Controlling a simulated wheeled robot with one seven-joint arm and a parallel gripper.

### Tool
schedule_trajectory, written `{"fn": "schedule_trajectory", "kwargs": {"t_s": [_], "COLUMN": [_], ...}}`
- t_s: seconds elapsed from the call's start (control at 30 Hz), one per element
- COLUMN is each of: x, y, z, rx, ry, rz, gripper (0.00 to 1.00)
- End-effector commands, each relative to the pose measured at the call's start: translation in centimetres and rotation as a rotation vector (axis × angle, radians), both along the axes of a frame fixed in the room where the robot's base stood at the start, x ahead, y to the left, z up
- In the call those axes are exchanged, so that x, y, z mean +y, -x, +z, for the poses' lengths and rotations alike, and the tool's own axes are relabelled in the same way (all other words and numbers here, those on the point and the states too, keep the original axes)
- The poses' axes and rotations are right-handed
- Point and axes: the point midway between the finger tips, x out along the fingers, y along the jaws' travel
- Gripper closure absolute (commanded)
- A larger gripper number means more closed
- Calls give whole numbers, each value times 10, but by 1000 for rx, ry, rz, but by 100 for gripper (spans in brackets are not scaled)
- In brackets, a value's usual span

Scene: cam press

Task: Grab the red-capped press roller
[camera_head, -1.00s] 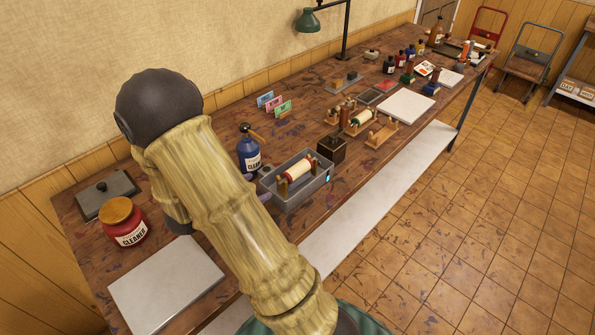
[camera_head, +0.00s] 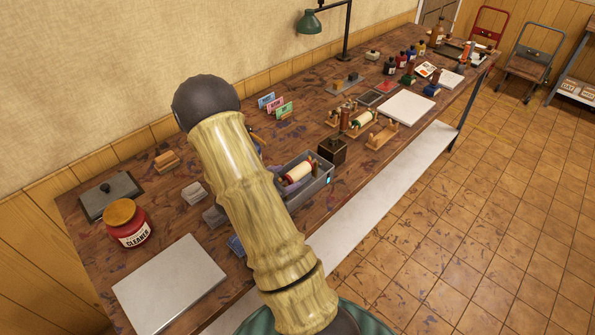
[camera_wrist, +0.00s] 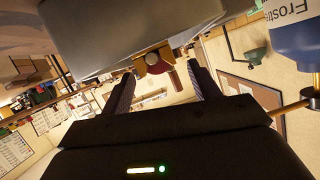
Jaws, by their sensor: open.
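The roller with a cream barrel and red ends (camera_head: 297,172) lies in a grey tray (camera_head: 322,190) at the middle of the bench, right beside my arm in the head view. A brass bracket (camera_wrist: 141,66) with a pale round end and a red piece (camera_wrist: 176,80) show beyond and between the fingertips, below a large grey body (camera_wrist: 110,35) that looks like the tray.
A blue bottle (camera_wrist: 305,40) is at the wrist view's upper right. In the head view a dark box (camera_head: 332,151) stands close to the tray, with a green-ended roller (camera_head: 360,121) beyond. A red cleaner jar (camera_head: 126,225) and white slab (camera_head: 172,283) are at the left.

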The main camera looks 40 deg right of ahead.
Motion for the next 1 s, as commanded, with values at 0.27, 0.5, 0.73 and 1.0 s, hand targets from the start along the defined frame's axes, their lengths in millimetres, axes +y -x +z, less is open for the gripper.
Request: {"fn": "schedule_trajectory", "kwargs": {"t_s": [0.27, 0.5, 0.73, 1.0], "x": [1, -15, -43, -45], "y": [-2, -3, -7, -9], "z": [-1, -6, -18, -21], "rx": [0, 2, -1, -1], "ry": [0, 0, 1, 0], "rz": [6, 3, 4, 7], "gripper": [39, 39, 39, 39]}}
